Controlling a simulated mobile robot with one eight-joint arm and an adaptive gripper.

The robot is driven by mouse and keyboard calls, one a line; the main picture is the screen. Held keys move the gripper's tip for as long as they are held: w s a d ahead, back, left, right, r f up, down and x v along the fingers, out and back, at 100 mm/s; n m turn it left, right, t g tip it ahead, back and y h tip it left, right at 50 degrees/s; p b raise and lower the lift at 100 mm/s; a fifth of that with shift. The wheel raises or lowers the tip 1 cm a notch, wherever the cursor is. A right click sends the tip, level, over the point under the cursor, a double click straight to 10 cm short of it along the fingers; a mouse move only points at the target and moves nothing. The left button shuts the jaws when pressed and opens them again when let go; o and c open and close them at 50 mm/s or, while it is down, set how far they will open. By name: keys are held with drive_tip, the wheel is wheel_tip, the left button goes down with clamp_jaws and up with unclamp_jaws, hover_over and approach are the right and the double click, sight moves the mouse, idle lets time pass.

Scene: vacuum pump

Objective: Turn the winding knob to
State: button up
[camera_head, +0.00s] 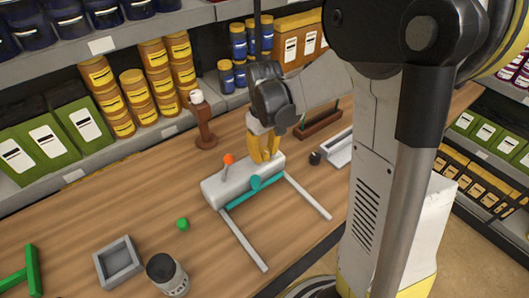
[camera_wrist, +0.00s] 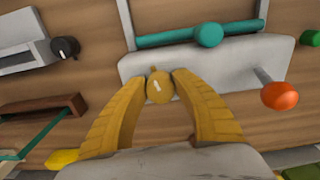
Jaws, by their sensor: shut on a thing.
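The block also carries an orange-tipped lever (camera_head: 227,160) and a teal bar with a round teal knob (camera_head: 255,182).
Two pale rails (camera_head: 243,240) reach forward from the block. A green ball (camera_head: 182,224), a grey square tray (camera_head: 118,262) and a grey jar (camera_head: 166,273) lie in front-left. A brown stand (camera_head: 203,122) stands behind. A black knob (camera_head: 315,158) and white box (camera_head: 340,150) are right.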

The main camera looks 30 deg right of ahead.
drive_tip(key=m, duration=0.7)
drive_tip(key=shift+a, duration=0.1)
drive_tip(key=m, duration=0.6)
drive_tip(key=shift+a+m, duration=0.1)
drive_tip(key=shift+m, duration=0.3)
drive_tip(key=m, duration=0.6)
drive_tip(key=shift+w, duration=0.15)
drive_tip(key=m, duration=0.6)
drive_tip(key=shift+w+m, duration=0.1)
drive_tip(key=shift+m, duration=0.3)
drive_tip(key=o, duration=1.2)
drive_tip(key=shift+r, duration=0.1)
